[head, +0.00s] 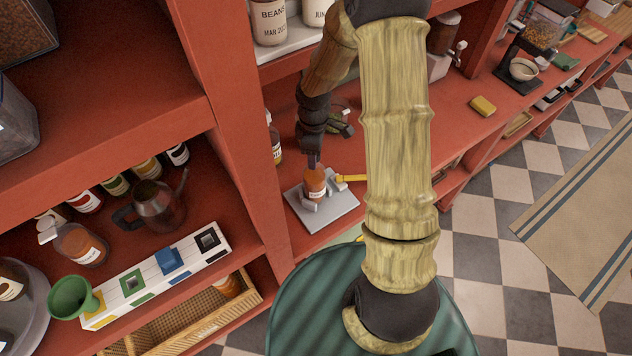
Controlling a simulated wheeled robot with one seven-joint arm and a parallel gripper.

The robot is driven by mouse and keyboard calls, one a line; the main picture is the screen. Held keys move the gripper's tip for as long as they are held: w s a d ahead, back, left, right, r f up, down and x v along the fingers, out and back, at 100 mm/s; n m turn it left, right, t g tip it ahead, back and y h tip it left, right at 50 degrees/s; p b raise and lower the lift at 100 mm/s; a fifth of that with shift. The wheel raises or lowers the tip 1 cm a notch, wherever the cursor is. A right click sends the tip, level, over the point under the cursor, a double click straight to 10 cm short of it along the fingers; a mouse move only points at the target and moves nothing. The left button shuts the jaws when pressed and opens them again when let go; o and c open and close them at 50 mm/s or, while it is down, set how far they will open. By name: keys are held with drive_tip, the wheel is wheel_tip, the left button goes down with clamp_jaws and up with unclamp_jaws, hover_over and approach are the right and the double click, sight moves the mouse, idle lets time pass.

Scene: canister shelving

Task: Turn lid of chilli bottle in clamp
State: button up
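The chilli bottle (314,187), with orange-red contents and a pale label, stands upright in the clamp. The clamp has grey jaws on a light grey base plate (340,217), with a yellow handle (351,178) at its right. My gripper (313,161) points down directly over the bottle's top. Its fingers cover the lid, so I cannot make out the lid or whether the fingers are closed on it.
A dark bottle (275,145) stands behind the clamp at left, beside a red upright (232,120). A dark green object (340,124) lies behind the clamp. A yellow sponge (483,106) lies farther right on the red counter. The left shelf holds jars, a kettle (160,207) and a green funnel (72,297).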

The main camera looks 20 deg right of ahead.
drive_tip(key=shift+f+m+b, duration=0.1)
drive_tip(key=shift+m+b, duration=0.3)
drive_tip(key=shift+m, duration=0.3)
drive_tip(key=m+b, duration=0.1)
drive_tip(key=m, duration=0.3)
drive_tip(key=shift+m, duration=0.3)
drive_tip(key=m+b, duration=0.1)
drive_tip(key=m, duration=0.4)
drive_tip(key=shift+m, duration=0.4)
drive_tip(key=m, duration=0.5)
drive_tip(key=shift+r, duration=0.2)
drive_tip(key=m+p, duration=0.1)
drive_tip(key=m, duration=0.3)
drive_tip(key=shift+m, duration=0.3)
drive_tip(key=shift+f+m, duration=0.1)
drive_tip(key=shift+m, duration=0.7)
clamp_jaws()
